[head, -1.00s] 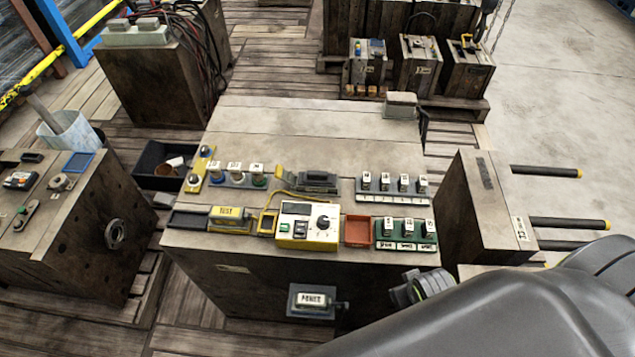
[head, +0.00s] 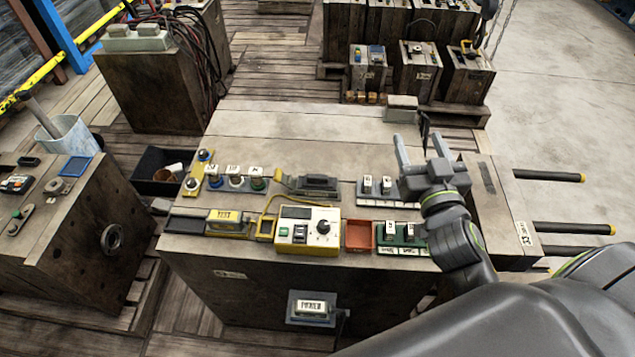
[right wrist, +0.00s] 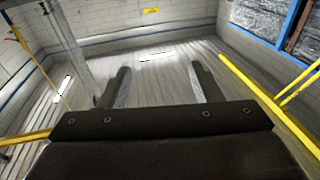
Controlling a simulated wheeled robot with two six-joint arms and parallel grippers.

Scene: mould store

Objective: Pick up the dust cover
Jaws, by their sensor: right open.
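My right gripper (head: 421,144) is open and empty above the right part of the wooden bench block (head: 250,130). Its two fingers point to the back of the bench, and they are spread apart in the right wrist view (right wrist: 160,80) with only the floor and walls beyond. I cannot tell for sure which thing is the dust cover. A dark grey ridged piece (head: 318,184) lies at the middle of the bench top, left of the gripper. A small light grey box (head: 401,108) stands at the back right corner, beyond the gripper. My left gripper is out of view.
A yellow-edged meter box (head: 307,232) stands at the bench front beside an orange-red tray (head: 359,236). Labelled plug racks (head: 366,200) on the right are partly hidden by my arm. Several knobs on stands (head: 235,181) are at the left. The back of the bench top is mostly clear.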

